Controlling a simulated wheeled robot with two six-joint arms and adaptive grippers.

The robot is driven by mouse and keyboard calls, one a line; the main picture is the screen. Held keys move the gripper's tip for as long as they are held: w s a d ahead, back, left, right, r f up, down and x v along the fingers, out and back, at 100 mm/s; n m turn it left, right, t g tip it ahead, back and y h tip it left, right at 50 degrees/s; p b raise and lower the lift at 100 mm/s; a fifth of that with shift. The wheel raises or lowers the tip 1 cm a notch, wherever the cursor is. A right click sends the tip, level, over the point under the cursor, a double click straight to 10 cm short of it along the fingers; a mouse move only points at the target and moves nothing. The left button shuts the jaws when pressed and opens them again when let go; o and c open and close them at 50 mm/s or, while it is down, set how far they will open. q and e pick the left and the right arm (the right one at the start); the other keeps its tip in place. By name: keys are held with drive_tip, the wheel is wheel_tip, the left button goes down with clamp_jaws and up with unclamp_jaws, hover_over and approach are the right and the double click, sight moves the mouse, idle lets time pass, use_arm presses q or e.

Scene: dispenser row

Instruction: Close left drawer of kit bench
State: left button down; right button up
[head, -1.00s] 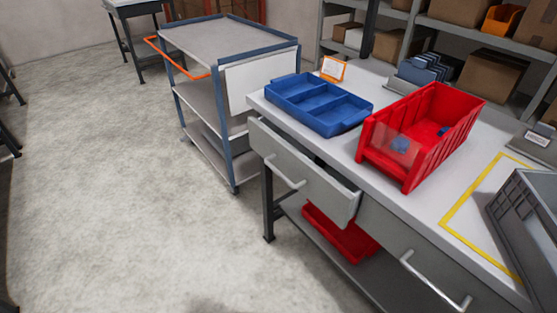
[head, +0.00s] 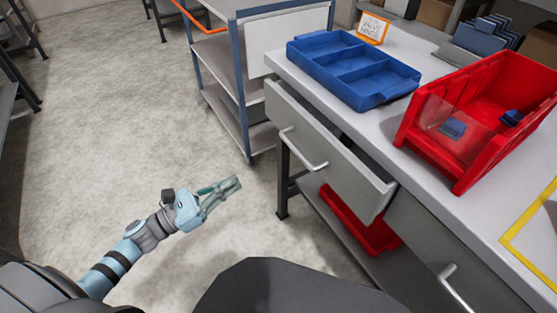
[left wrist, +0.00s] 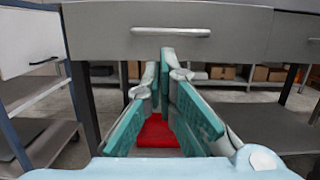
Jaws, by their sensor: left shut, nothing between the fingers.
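The left drawer (head: 335,175) of the kit bench (head: 290,62) is grey with a bar handle (head: 303,150). It stands partly pulled out, with a dark gap showing behind its front. My left gripper (head: 236,182) is shut and empty, over the floor to the left of the drawer and apart from it. In the left wrist view, a grey drawer front (left wrist: 235,32) with its handle (left wrist: 170,32) is ahead, above the green-padded fingers (left wrist: 160,85). My right gripper is not in view.
On the bench top are a blue divided tray (head: 350,72) and a red bin (head: 470,125) with blue pieces. Another red bin (head: 355,225) is on the shelf below. A cart (head: 235,85) stands beyond the bench.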

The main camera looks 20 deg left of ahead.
use_arm(q)
drive_tip(key=p+x, duration=0.1)
drive_tip(key=x, duration=1.2)
drive_tip(key=shift+w+d+r, duration=0.15)
drive_tip(key=shift+d+r, duration=0.15)
drive_tip(key=shift+d, duration=0.05)
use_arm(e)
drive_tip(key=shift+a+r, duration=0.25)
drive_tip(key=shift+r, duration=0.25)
